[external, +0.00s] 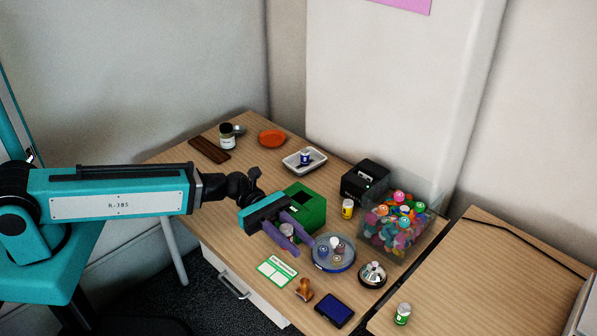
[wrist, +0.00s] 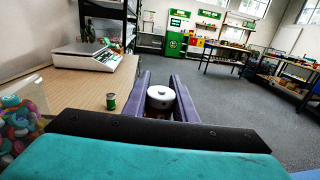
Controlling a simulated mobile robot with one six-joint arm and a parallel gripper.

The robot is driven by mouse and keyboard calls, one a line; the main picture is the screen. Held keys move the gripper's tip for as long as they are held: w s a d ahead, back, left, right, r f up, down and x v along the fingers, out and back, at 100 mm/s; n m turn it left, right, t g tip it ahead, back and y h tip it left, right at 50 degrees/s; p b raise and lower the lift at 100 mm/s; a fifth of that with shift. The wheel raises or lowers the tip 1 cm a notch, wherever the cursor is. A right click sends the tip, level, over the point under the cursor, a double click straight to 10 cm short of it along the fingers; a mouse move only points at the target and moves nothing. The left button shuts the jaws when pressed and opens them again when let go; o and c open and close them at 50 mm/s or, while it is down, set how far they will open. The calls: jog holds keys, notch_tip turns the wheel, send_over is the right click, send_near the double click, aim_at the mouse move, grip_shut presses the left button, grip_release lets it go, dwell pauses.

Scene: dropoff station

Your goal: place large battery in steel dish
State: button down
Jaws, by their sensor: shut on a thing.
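My gripper (external: 293,236) has two purple fingers shut on a cylinder with a pale top, the large battery (external: 287,230). In the wrist view the battery (wrist: 160,98) stands upright between the fingers (wrist: 162,92), its pale end with a small knob facing up. A round dish (external: 320,264), greyish inside with a bluish rim, appears to be the steel dish. It sits just right of my fingertips in the external view and holds several small cylinders. The battery appears outside the dish. Its lower end is hidden by the fingers.
A green box (external: 310,214) stands behind my gripper. A clear bin (external: 397,246) of colourful pieces and a silver bell (external: 372,275) are right of the dish.

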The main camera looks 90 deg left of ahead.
jog(key=s+a+f+n+t+y+p, duration=0.1)
jog(key=s+a+f+n+t+y, duration=0.1)
jog(key=s+a, duration=0.4)
jog(key=s+a+f+n+t+y+p, duration=0.2)
jog(key=s+a+f, duration=0.4)
jog(key=a, duration=0.8)
jog(key=s+a+f+n+t+y+p, duration=0.1)
jog(key=s+a+f+n+t+y, duration=0.1)
jog(key=s+a+y, duration=0.4)
jog(key=shift+s+a+f+n, duration=0.25)
jog(key=shift+a+f, duration=0.15)
jog(key=shift+a, duration=0.35)
jog(key=shift+s+a+f+n, duration=0.15)
jog(key=shift+a+f+n, duration=0.2)
jog(key=shift+a, duration=0.45)
jog(key=shift+s+a+f+n, duration=0.2)
jog(key=shift+a+f, duration=0.25)
jog(key=shift+a, duration=0.3)
jog(key=shift+s+a+y, duration=0.3)
jog(key=shift+s+a, duration=0.1)
jog(key=shift+a, duration=0.05)
